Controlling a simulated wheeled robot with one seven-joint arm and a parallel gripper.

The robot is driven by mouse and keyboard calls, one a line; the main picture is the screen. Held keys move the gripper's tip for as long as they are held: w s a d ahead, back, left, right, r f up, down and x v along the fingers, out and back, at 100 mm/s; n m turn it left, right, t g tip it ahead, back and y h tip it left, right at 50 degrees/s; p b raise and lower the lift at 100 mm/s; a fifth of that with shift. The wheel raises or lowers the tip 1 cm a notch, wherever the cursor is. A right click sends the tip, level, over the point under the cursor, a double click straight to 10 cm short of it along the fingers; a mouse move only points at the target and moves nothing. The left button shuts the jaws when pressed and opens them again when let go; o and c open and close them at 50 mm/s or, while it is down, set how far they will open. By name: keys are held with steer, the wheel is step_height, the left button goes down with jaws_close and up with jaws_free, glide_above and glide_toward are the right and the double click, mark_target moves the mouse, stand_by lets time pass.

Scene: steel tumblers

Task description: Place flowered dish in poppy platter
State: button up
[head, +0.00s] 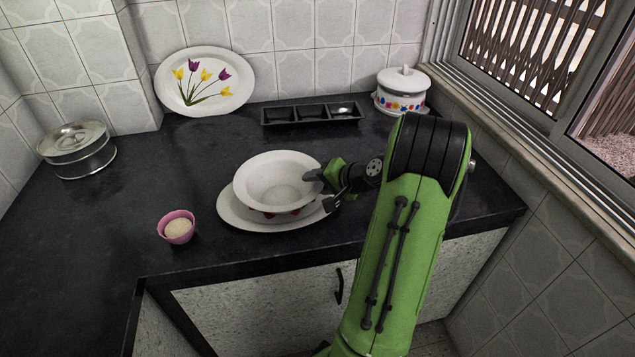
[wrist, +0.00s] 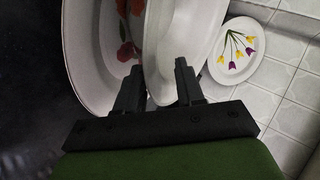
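The flowered dish is a deep white bowl (head: 272,181) with red flowers low on its outside. It appears upright above or on the poppy platter (head: 236,218), a white oval plate; I cannot tell whether they touch. My gripper (head: 318,188) is at the bowl's right rim. In the wrist view, my gripper's fingers (wrist: 158,82) stand apart, with the bowl's white wall (wrist: 160,45) between them. The gap looks wider than the wall. The platter (wrist: 88,50) with red poppies shows to the left there. The bowl hides the platter's middle.
A pink cup (head: 177,228) stands at the left front. A black three-part tray (head: 311,113), a tulip plate (head: 205,82) and a lidded white pot (head: 402,91) are at the back. A steel tin (head: 77,150) is far left.

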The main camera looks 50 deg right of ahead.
steer(key=shift+s+r, duration=0.1)
steer(key=shift+r, duration=0.15)
steer(key=a+p+v, duration=0.1)
steer(key=p+v, duration=0.2)
steer(key=v, duration=0.9)
steer(key=w+a+r+n+g, duration=0.1)
steer(key=w+a+n, duration=0.1)
steer(key=a, duration=0.4)
steer(key=w+a+r+n+g+y, duration=0.1)
steer(key=a+r+n+g, duration=0.15)
steer(key=a, duration=0.35)
steer(key=w+a+r+n+g, duration=0.1)
steer(key=w+a+n, duration=0.15)
steer(key=a, duration=0.25)
steer(key=s+a+r+n+h, duration=0.2)
steer(key=s+a+n, duration=0.4)
steer(key=s+a, duration=0.7)
steer(key=shift+s+n+g, duration=0.3)
steer(key=shift+s+g, duration=0.15)
steer(key=shift+s, duration=0.35)
